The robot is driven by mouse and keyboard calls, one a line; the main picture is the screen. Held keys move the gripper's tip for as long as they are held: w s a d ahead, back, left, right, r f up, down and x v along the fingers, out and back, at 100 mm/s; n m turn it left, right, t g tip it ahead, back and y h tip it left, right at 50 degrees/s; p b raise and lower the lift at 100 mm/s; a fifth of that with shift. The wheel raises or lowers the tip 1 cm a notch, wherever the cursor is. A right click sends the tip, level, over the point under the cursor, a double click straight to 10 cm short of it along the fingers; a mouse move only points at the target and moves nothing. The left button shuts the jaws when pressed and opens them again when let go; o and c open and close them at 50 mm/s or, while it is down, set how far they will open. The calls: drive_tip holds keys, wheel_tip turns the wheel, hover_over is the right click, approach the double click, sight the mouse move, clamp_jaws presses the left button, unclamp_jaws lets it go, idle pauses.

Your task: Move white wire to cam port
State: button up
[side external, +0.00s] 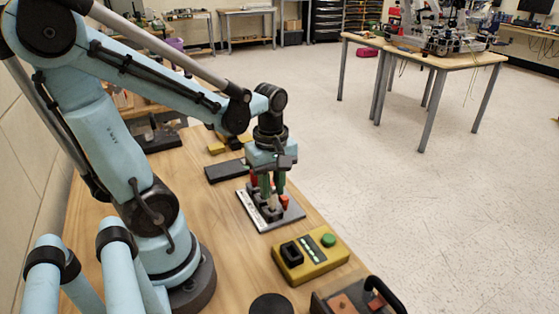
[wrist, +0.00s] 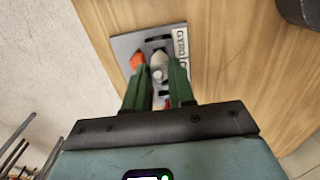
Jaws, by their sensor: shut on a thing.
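The port board (side external: 246,206) is a grey plate with a white label strip, lying on the wooden table. In the wrist view, the board (wrist: 123,45) shows a "GYRO" label and part of a second label, cut off by my finger. My gripper (side external: 268,199) points down over the board. Its green fingers (wrist: 158,78) are shut on the white wire's plug (wrist: 158,61), which shows at the fingertips, close above or at the board near the dark slots. I cannot tell whether it touches a port. The cam port is not clearly visible.
An orange plug (side external: 285,201) stands on the board beside my fingers, also in the wrist view (wrist: 137,60). A red piece (side external: 253,181) is behind them. A yellow box with a green button (side external: 312,258) is in front. A dark block (side external: 225,171) lies behind left.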

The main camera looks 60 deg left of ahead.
drive_tip(key=shift+r, duration=2.05)
drive_tip(key=shift+r, duration=1.5)
drive_tip(key=a+f, duration=0.5)
drive_tip(key=shift+f, duration=1.3)
drive_tip(key=o, duration=0.5)
drive_tip(key=shift+o, duration=0.2)
